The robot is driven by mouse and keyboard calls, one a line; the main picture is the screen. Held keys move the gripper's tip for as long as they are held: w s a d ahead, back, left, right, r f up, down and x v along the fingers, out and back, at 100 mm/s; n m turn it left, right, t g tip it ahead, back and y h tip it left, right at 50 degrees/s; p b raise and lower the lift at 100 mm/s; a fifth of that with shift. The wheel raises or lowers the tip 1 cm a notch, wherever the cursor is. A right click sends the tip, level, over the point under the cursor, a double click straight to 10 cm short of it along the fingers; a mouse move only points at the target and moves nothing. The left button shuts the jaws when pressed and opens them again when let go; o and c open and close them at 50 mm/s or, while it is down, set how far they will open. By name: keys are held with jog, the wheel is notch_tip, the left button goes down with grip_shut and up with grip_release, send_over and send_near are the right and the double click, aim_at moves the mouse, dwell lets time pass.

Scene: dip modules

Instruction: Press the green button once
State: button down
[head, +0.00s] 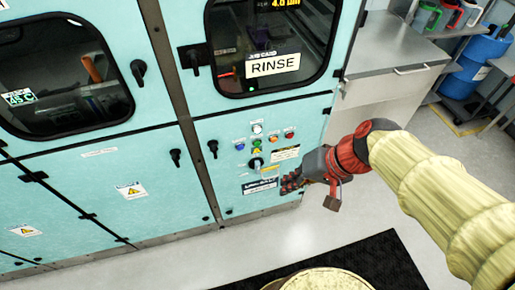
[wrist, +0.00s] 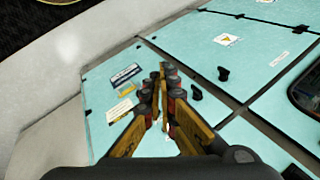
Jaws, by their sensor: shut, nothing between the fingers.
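The green button (head: 256,142) is a small round button in the cluster on the teal panel below the RINSE window in the head view. My gripper (head: 286,185) is shut and empty, low and to the right of the button cluster in that view, by the lower labels. In the wrist view my gripper (wrist: 160,80) points towards the teal panel, its fingers together at the tips. The green button cannot be made out there; the fingers cover part of the panel. I cannot tell how far the fingertips are from the panel.
White (head: 257,128), orange (head: 273,137), red (head: 289,135) and blue (head: 240,147) buttons sit close around the green one. A black door handle (head: 212,149) is to the left. A grey cabinet (head: 385,100) stands at the right.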

aim_at(257, 143)
jog(key=w+a+f+m+y+b, duration=0.3)
jog(key=w+a+f+y, duration=0.25)
jog(key=w+f, duration=0.35)
jog(key=w+d+f+m+t+b, duration=0.1)
jog(key=w+f+m+t+b, duration=0.1)
jog(key=w+f+m+t, duration=0.3)
jog(key=w+f+m, duration=0.1)
jog(key=w+f, duration=0.3)
jog(key=f, duration=0.4)
jog(key=shift+d+f+m, duration=0.25)
jog(key=shift+m, duration=0.05)
jog(key=w+a, duration=0.2)
jog(key=w, duration=0.6)
jog(key=shift+w+a, duration=0.2)
jog(key=shift+a, duration=0.05)
jog(key=shift+w, duration=0.1)
jog(key=shift+w+a, duration=0.1)
jog(key=shift+w, duration=0.2)
